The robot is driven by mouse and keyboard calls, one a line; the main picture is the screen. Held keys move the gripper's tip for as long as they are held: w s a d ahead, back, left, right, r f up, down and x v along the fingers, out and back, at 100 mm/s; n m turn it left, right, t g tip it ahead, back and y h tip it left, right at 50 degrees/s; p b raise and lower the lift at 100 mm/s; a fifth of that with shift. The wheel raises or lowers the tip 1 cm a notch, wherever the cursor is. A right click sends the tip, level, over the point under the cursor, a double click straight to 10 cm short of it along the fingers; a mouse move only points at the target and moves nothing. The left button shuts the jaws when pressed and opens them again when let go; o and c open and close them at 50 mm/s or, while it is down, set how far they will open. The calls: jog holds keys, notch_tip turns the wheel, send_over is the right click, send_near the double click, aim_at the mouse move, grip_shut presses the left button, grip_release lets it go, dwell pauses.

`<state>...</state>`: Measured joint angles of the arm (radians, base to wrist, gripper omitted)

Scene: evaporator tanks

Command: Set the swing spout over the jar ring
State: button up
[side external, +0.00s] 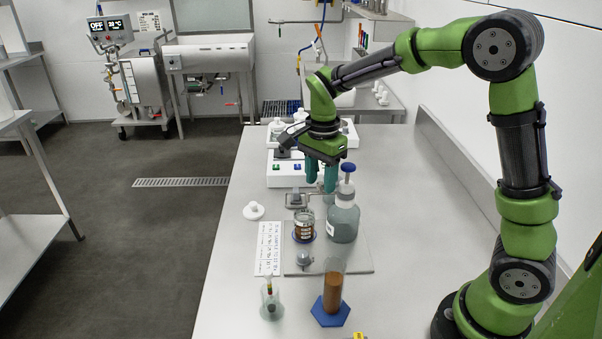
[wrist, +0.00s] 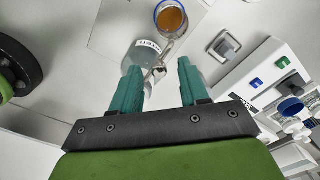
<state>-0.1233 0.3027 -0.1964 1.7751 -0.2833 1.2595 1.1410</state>
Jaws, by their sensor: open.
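The swing spout (side external: 318,195) looks like a thin metal tube at the neck of a grey-blue bottle (side external: 343,222) with a blue knob on top. In the wrist view the spout (wrist: 159,70) lies between my fingertips, and I cannot tell if they touch it. The jar (wrist: 171,19) also shows at the top of the wrist view. My gripper (side external: 322,180) is open, teal fingers down, just behind the bottle's top.
A grey board (side external: 355,262) lies under the bottle and jar. A brown-filled cylinder on a blue hexagonal base (side external: 331,308) and a small flask (side external: 271,303) stand in front. A white cap (side external: 254,210) and a printed card (side external: 268,250) lie left. The bench's right side is clear.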

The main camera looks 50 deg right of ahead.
aim_at(321, 183)
notch_tip(321, 183, up, 17)
dwell(0.4)
jog(key=s+a+f+n+t+y, duration=0.1)
jog(key=s+a+f+n+t, duration=0.1)
jog(key=s+n, duration=0.5)
jog(key=s+a+f+n+t+y, duration=0.1)
jog(key=s+a+f+n+t, duration=0.2)
jog(key=s+f+n+t, duration=0.2)
jog(key=s+n, duration=0.2)
jog(key=s, duration=0.2)
jog(key=shift+s+f, duration=0.2)
jog(key=shift+s, duration=0.1)
